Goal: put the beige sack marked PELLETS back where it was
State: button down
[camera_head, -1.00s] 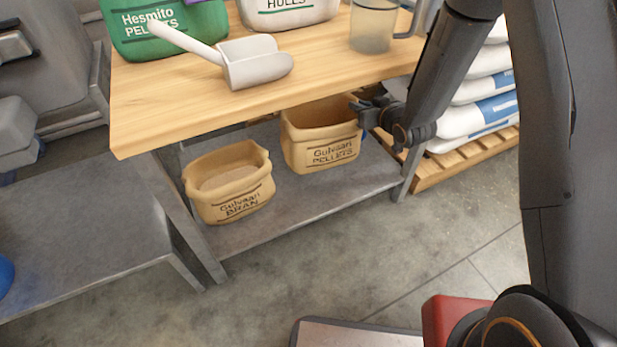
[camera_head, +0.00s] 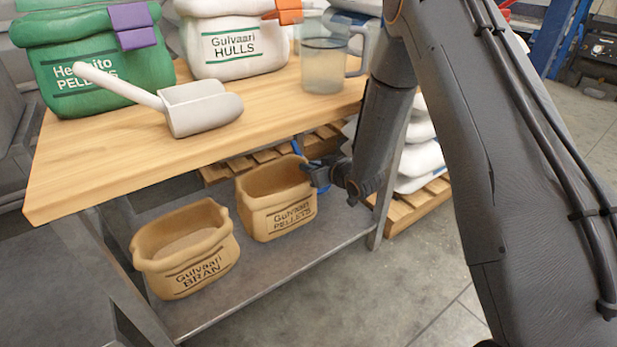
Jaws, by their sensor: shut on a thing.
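The beige sack marked Gulvaari PELLETS (camera_head: 290,214) is open-topped and upright at the lower shelf (camera_head: 330,236), under the wooden tabletop. My gripper (camera_head: 318,172) is at the right side of its rim, shut on it. The fingertips are small and partly hidden at the sack's edge. I cannot tell whether the sack's base touches the shelf. A similar beige sack marked Gulvaari BRAN (camera_head: 190,262) stands on the same shelf to the left, a small gap away.
The wooden tabletop (camera_head: 130,165) overhangs the shelf. On it are a green Hesmito PELLETS sack (camera_head: 90,60), a white Gulvaari HULLS sack (camera_head: 233,48), a scoop (camera_head: 200,108) and a clear jug (camera_head: 322,65). A table leg (camera_head: 385,190) stands right of my gripper. A pallet with white sacks (camera_head: 420,150) is behind.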

jog(key=shift+f+b, duration=0.3)
jog(key=shift+f, duration=0.95)
jog(key=c, duration=1.8)
grip_release()
jog(key=p+v, duration=0.4)
jog(key=v, duration=0.8)
jog(key=shift+p, duration=0.4)
jog(key=shift+d+r, duration=0.1)
jog(key=shift+r, duration=0.1)
